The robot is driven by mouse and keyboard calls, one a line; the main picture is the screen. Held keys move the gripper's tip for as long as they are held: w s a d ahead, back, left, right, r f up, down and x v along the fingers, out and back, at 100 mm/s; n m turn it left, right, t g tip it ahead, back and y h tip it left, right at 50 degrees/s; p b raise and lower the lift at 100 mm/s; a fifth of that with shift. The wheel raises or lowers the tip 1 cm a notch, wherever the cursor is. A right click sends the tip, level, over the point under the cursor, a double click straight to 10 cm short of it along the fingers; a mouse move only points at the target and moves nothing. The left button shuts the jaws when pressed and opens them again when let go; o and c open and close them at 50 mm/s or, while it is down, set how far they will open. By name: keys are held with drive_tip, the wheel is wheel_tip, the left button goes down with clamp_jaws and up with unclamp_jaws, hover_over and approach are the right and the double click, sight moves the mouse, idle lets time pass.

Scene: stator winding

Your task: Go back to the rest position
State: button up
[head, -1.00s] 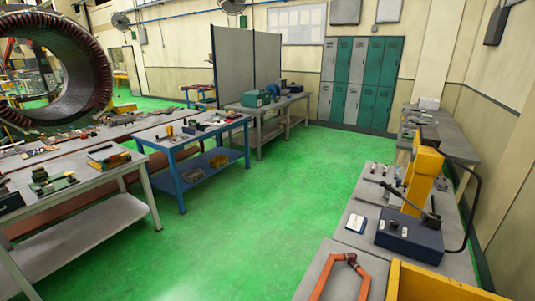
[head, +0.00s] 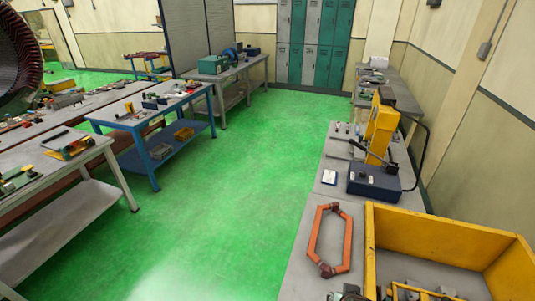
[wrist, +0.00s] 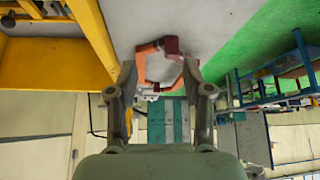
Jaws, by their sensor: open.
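My gripper (wrist: 159,78) shows in the wrist view with its two fingers spread apart and nothing held between them. An orange six-sided coil (head: 347,245) with dark red-brown ends lies flat on the grey bench top (head: 300,268) at the lower right of the head view. In the wrist view the coil (wrist: 142,62) shows past the fingertips, partly behind them.
A yellow crate (head: 450,234) with parts inside stands right of the coil. A dark blue box (head: 375,183) and a yellow stand (head: 382,130) are farther back on that bench. Tables stand left across the clear green floor (head: 220,215). A large stator ring (head: 22,75) shows at upper left.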

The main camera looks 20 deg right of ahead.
drive_tip(key=a+r+n+t+y+b, duration=0.2)
drive_tip(key=a+r+n+t+b, duration=0.15)
drive_tip(key=a, duration=1.05)
drive_tip(key=a+r+n+t+y+b, duration=0.1)
drive_tip(key=a+r+n+t+b, duration=0.25)
drive_tip(key=a, duration=1.15)
wheel_tip(320, 180, up, 22)
drive_tip(key=a+p, duration=0.1)
drive_tip(key=p, duration=1.9)
drive_tip(key=shift+s+r+m+p, duration=0.15)
drive_tip(key=shift+s+m+p, duration=0.15)
drive_tip(key=shift+m, duration=0.1)
